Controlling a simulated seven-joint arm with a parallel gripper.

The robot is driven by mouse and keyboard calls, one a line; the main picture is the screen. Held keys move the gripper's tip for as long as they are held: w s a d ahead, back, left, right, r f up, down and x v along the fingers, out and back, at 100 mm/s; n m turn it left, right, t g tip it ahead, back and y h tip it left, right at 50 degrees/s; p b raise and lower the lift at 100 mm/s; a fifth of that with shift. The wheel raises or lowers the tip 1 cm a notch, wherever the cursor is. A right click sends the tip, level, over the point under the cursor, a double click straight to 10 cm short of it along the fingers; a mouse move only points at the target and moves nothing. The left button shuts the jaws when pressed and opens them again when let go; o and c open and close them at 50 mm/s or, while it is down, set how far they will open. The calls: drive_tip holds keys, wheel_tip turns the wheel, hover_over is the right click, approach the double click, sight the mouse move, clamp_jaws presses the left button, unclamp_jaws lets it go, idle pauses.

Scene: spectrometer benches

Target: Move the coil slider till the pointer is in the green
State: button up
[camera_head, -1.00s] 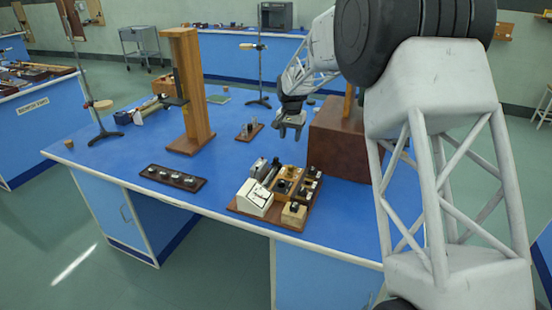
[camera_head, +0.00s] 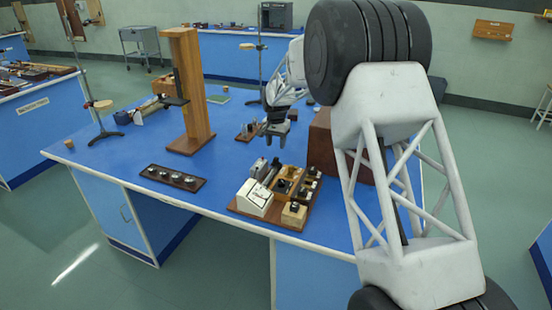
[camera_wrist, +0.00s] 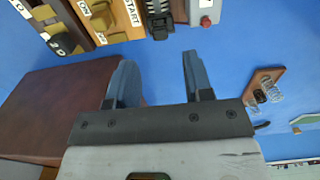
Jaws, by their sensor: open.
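The apparatus board (camera_head: 238,208) stands at the table's front edge. Its white meter (camera_head: 254,198) faces forward, but its pointer and green zone are too small to read. The dark coil (camera_head: 271,172) lies behind the meter. In the wrist view a dark ribbed coil piece (camera_wrist: 156,8) with a black block (camera_wrist: 160,27) at its near end shows at the top edge; I cannot tell whether that block is the slider. My gripper (camera_head: 275,139) is open and empty above the table, behind the board. Its two fingers (camera_wrist: 157,62) point towards the coil in the wrist view, apart from it.
A brown box (camera_head: 322,145) stands right of the board, close to my arm. A tall wooden post (camera_head: 189,90) stands behind left. A dark strip with several round parts (camera_head: 172,178) lies left. A small wooden base with springs (camera_wrist: 263,90) lies behind. Blue tabletop is clear between.

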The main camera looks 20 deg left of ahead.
sight(276, 158)
drive_tip(key=shift+f, duration=3.6)
drive_tip(key=shift+c, duration=0.2)
clamp_jaws()
